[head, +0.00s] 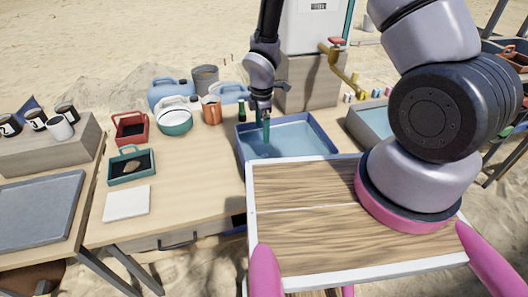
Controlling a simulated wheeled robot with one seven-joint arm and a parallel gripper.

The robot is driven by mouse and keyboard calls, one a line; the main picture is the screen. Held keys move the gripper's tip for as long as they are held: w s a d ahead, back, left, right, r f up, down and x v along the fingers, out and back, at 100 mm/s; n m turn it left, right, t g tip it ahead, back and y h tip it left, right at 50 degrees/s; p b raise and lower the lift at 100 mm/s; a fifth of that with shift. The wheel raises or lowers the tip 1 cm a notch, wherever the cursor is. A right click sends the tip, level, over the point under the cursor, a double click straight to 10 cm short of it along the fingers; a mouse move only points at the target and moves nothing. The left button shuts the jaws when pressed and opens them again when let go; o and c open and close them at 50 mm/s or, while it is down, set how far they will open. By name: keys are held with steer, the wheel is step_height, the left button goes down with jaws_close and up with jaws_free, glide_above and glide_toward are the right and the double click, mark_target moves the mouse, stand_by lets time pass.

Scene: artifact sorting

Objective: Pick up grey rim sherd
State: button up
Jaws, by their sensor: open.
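My gripper (265,125) points down over the left part of a blue-rimmed tub (331,144) with a pale blue inside. It is open, and its small fingers reach down within the tub's outline. I see no clear grey rim sherd; anything beneath the fingers is too small or hidden to tell. A brown sherd (131,167) lies on the dark floor of a teal tray (112,178) on the left of the table.
A red tray (131,140), a white and green pot (174,121), a copper mug (211,113) and a green bottle (241,111) stand left of the tub. A white slab (127,204) lies in front. Bare tabletop (200,180) is clear between.

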glide_above(264, 153)
steer(key=f, duration=0.4)
steer(key=shift+s+a+f, duration=0.15)
steer(key=shift+a+f, duration=0.15)
steer(key=shift+f, duration=0.05)
steer(key=shift+d+f, duration=0.15)
steer(key=shift+f, duration=1.2)
steer(key=shift+d+f, duration=0.15)
steer(key=shift+f, duration=1.2)
steer(key=c, duration=1.2)
